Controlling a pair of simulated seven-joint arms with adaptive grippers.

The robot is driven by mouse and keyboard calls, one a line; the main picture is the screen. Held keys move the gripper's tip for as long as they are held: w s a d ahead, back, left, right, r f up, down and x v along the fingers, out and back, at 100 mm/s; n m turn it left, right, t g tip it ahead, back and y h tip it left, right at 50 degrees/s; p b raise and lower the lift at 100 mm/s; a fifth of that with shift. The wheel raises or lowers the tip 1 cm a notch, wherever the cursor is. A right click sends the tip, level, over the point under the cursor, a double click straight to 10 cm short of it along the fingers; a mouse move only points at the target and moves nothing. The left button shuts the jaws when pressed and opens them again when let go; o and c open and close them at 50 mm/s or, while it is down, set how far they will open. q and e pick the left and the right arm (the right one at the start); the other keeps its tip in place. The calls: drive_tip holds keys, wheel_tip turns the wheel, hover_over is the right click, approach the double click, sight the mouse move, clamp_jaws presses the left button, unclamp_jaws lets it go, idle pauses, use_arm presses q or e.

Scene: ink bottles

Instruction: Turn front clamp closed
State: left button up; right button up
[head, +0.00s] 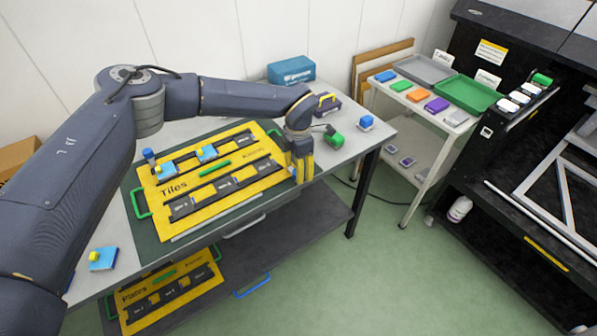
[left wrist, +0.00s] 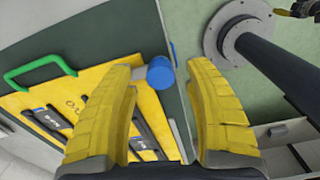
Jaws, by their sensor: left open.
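The yellow Tiles board (head: 190,222) lies on a dark green mat on the table. A blue clamp knob (left wrist: 160,73) shows at the board's edge in the left wrist view, with a grey bar beside it. My left gripper (head: 300,178) points down at the board's right front corner in the head view and hides that clamp there. In the left wrist view my left gripper (left wrist: 161,68) is open, its yellow fingers on either side of the knob with gaps showing. Another blue knob (head: 148,155) stands at the board's back left corner.
A green-and-grey item (head: 333,136) and a blue-topped bottle (head: 365,122) stand right of the gripper. A Plates board (head: 165,292) lies on the lower shelf.

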use_arm(q)
wheel_tip(320, 180, up, 10)
drive_tip(key=shift+r, duration=0.2)
idle(0.6)
